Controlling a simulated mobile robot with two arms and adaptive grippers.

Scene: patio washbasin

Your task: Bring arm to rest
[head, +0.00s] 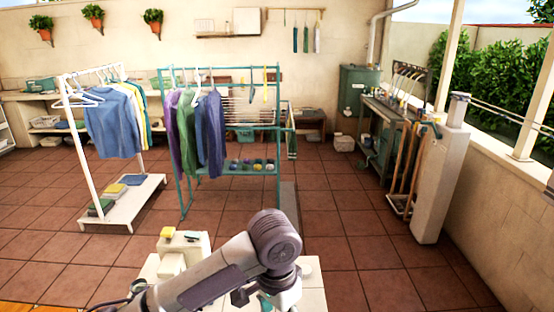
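My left arm comes in from the lower left of the head view, bends at a large grey joint and drops toward the bottom edge. A small dark part beside its lower end may belong to my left gripper (243,296). Its fingers are not clear, so I cannot tell whether it is open or shut or holds anything. A small teal patch shows by the arm's lower end, too hidden to identify. My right arm and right gripper are not in view.
A white clothes rack (78,155) with blue garments stands at left. A teal rack (183,190) with hanging garments stands ahead. A green-grey bench (385,125) and a pale pillar (440,185) line the right side. Tiled floor (345,220) is clear between.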

